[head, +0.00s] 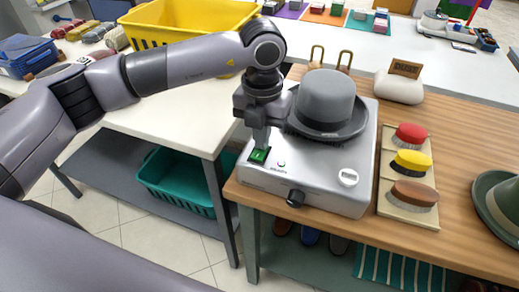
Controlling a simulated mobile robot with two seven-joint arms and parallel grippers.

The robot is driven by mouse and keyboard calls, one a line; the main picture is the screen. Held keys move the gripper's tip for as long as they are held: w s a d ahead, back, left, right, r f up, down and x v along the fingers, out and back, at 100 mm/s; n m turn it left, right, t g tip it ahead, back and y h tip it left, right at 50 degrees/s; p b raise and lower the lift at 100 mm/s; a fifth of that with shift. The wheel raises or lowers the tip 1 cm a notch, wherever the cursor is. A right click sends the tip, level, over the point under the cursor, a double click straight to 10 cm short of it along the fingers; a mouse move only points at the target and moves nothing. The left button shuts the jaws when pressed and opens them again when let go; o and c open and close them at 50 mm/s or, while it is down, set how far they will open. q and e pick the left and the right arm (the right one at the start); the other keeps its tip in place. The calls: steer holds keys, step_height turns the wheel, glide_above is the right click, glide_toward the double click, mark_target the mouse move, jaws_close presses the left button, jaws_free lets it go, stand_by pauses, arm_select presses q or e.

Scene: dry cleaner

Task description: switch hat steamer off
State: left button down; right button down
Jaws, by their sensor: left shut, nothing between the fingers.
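The hat steamer (322,193) is a silver box on the wooden counter, with a grey hat (325,98) on top. A green rocker switch (259,155) sits at its front left corner, with a small green light (281,164) beside it. A black knob (295,198) is on its front and a white round dial (348,177) is at its right. My left gripper (260,143) is shut and empty, pointing down at the switch. Its tips are at or just above the switch; contact is unclear. My right gripper is not in view.
Brushes with red, yellow and brown tops (410,162) stand on a board right of the steamer. A green hat (500,205) lies at the far right. A yellow basket (185,20) is on the white table behind my arm. A teal basket (178,180) is on the shelf below.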

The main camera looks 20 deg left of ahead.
arm_select(q)
steer(key=shift+r+p, duration=2.05)
steer(key=shift+r, duration=1.35)
steer(key=shift+s+f, duration=0.1)
steer(key=shift+s, duration=0.05)
